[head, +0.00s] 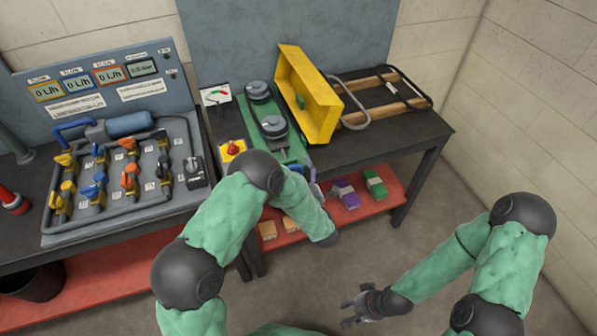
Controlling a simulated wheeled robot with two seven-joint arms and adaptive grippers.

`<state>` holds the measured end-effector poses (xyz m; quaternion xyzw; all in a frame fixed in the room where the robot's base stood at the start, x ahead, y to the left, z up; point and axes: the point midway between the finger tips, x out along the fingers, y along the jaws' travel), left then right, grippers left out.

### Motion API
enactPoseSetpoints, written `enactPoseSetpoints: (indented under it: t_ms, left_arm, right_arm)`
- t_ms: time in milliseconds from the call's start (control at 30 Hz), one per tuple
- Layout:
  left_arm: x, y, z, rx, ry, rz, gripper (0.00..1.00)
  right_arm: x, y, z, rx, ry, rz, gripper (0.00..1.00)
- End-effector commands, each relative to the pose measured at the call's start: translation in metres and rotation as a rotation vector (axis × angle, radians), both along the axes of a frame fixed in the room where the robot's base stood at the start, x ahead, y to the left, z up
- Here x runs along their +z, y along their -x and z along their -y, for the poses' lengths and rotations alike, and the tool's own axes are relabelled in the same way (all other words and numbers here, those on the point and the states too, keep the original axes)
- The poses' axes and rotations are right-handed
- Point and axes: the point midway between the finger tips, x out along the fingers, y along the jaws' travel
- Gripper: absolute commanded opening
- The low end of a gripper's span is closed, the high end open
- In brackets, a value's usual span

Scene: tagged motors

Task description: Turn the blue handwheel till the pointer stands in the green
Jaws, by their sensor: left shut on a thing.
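The blue handwheel (316,190) shows only as a small blue piece at the front of the green pump unit, beyond my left forearm. My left gripper (308,174) is mostly hidden behind that forearm; it is shut on the handwheel, though the contact itself is covered. A white gauge (215,95) with a coloured scale, green and red, stands at the bench's back left corner. Its pointer is too small to read surely. My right gripper (352,311) is open and empty, low over the floor, away from the bench.
The green unit (252,112) carries two grey round motors. A yellow tray (312,95) stands tilted beside it, with a wooden frame (385,95) to the right. A red knob on a yellow box (232,150) is near the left arm. A valve panel (120,170) fills the left bench.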

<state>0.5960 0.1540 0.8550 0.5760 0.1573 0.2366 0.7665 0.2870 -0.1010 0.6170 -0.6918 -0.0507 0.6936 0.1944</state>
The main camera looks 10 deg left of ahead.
Motion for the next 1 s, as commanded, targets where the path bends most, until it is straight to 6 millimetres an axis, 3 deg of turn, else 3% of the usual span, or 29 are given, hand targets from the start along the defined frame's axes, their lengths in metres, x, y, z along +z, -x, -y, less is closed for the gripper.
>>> enactPoseSetpoints:
  t_ms: [33,333,367,400,567,1000]
  left_arm:
    - [-0.024,0.015,-0.009,0.022,-0.011,-0.068,0.54]
    - [-0.024,0.015,-0.009,0.022,-0.011,-0.068,0.54]
    - [-0.024,0.015,-0.009,0.022,-0.011,-0.068,0.92]
    - [-0.024,0.015,-0.009,0.022,-0.011,-0.068,0.98]
    - [-0.011,0.005,-0.002,0.002,-0.004,-0.028,0.98]
    - [-0.007,0.025,0.015,-0.004,-0.007,-0.021,0.98]
  right_arm:
    - [-0.001,0.0,0.0,0.0,0.0,0.0,0.4]
    - [-0.001,0.0,0.0,0.0,0.0,0.0,0.4]
    - [-0.001,0.0,0.0,0.0,0.0,0.0,0.4]
    - [-0.001,0.0,0.0,0.0,0.0,0.0,0.4]
    - [-0.001,0.0,0.0,0.0,0.0,0.0,0.4]
    - [0.004,0.0,0.0,0.0,0.0,0.0,0.4]
